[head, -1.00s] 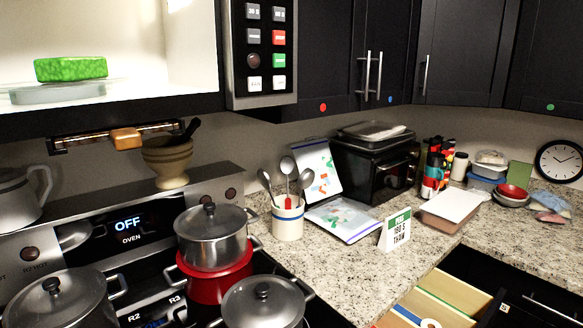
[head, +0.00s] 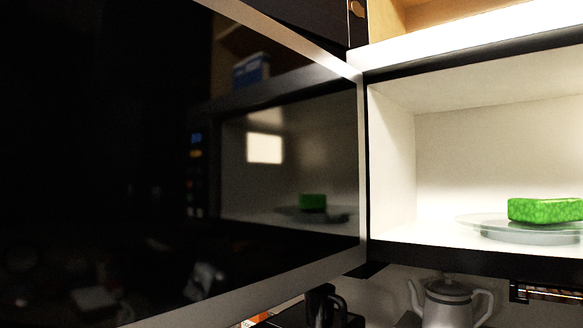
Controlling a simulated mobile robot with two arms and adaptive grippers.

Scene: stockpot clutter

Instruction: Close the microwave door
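The microwave door (head: 285,160) stands wide open and fills the left half of the head view. It has a dark glossy panel with a light metal frame, and it reflects the lit interior. The microwave (head: 460,130) is open at the right, with a bright white cavity. A green block (head: 545,210) sits inside on a round glass turntable (head: 490,231), cut off by the right edge. Neither of my grippers shows in the view.
An open wooden cupboard shelf (head: 440,12) is above the microwave. Below it a grey teapot (head: 450,303) stands beside a dark-handled item (head: 325,306). The open door takes up the space at the left.

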